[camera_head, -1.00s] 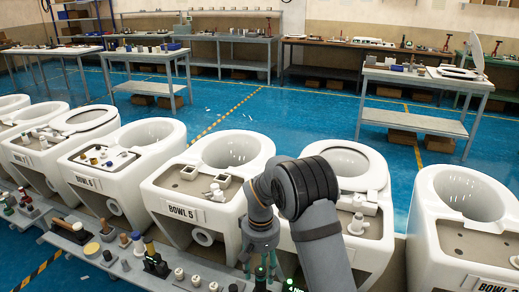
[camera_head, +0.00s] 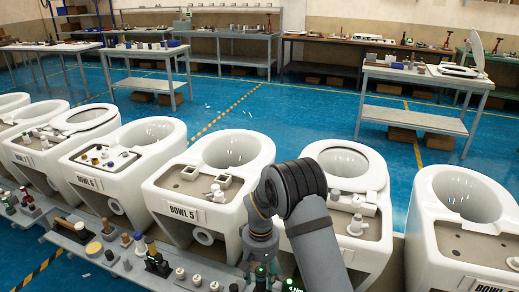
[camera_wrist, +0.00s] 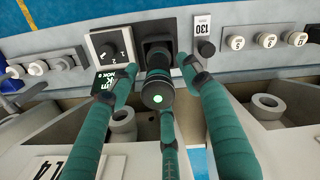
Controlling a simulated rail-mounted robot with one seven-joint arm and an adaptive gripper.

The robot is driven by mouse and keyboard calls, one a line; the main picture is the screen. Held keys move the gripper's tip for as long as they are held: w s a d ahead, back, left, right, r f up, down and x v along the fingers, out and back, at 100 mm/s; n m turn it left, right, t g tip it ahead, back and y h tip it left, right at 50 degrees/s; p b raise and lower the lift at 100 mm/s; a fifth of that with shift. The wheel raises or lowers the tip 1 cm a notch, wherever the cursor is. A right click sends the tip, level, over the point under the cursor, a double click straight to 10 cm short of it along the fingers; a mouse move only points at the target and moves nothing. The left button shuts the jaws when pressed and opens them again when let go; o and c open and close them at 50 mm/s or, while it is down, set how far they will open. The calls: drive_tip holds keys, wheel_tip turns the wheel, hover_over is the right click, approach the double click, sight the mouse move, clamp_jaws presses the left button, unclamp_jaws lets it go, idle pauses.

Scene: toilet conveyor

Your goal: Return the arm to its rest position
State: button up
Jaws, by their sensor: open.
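My gripper (camera_head: 262,278) is low at the front of the head view, over the grey shelf in front of the bowls. In the wrist view my gripper (camera_wrist: 160,85) has its teal fingers spread. A black cylinder (camera_wrist: 157,92) with a green light on its end stands between them, in front of a dark square holder (camera_wrist: 158,50). I cannot tell whether any finger touches the cylinder. My arm bends over the bowl row, between the bowl marked BOWL 5 (camera_head: 158,200) and the bowl to its right (camera_head: 370,245).
Beside the holder, the wrist view shows a box with a dial (camera_wrist: 112,46), a tag reading 130 (camera_wrist: 202,25) and numbered white knobs (camera_wrist: 266,40). The grey shelf (camera_head: 130,262) carries several small parts. Blue floor and workbenches (camera_head: 415,120) lie beyond the bowls.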

sight(262, 270)
wheel_tip(262, 270, up, 6)
drive_tip(key=p, duration=0.3)
drive_tip(key=shift+s+f+p, duration=0.1)
drive_tip(key=shift+s+p, duration=0.05)
drive_tip(key=shift+p, duration=0.25)
drive_tip(key=shift+s+d, duration=0.1)
drive_tip(key=shift+d, duration=0.05)
